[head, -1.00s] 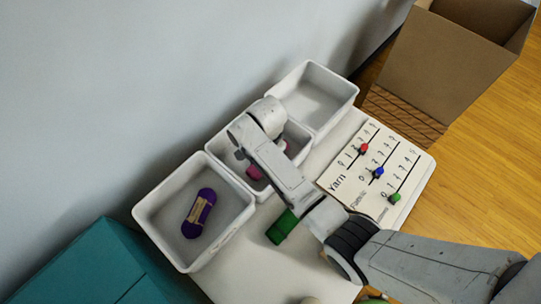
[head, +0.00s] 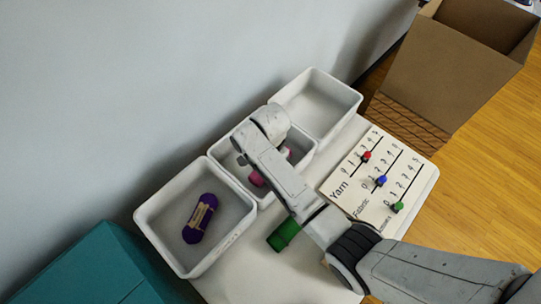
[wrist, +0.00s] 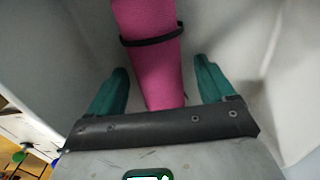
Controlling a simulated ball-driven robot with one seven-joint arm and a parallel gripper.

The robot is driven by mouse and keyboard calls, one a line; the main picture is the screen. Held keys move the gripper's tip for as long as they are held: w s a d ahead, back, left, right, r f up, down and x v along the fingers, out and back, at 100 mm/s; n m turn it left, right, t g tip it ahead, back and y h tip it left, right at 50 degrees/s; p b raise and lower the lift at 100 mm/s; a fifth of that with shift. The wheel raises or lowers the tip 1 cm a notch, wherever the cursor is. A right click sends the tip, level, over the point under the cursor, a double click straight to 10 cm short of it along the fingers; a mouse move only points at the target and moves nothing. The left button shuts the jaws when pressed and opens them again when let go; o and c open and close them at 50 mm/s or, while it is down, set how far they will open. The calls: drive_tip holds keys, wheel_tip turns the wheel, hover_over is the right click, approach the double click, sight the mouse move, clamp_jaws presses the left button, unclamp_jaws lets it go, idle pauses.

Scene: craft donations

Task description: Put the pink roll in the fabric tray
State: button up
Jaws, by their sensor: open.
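The pink roll (head: 257,179) is inside the middle white tray (head: 222,171), partly hidden by my arm in the head view. In the wrist view the pink roll (wrist: 150,60) has a dark band around it, and its near end lies between my gripper's two teal fingers. My gripper (wrist: 161,72) is open, with a gap between each finger and the roll. The fingers are inside the tray, whose pale walls show on both sides. No label on the tray is readable, so I cannot tell from it which one is for fabric.
The left tray (head: 152,233) holds a purple yarn skein (head: 199,218). The right tray (head: 318,101) is empty. A green roll (head: 283,235) lies on the white table beside my arm. A counting board (head: 345,178) with coloured beads is at right. A cardboard box (head: 450,60) stands beyond.

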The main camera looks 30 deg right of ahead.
wheel_tip(320, 180, up, 12)
idle(0.4)
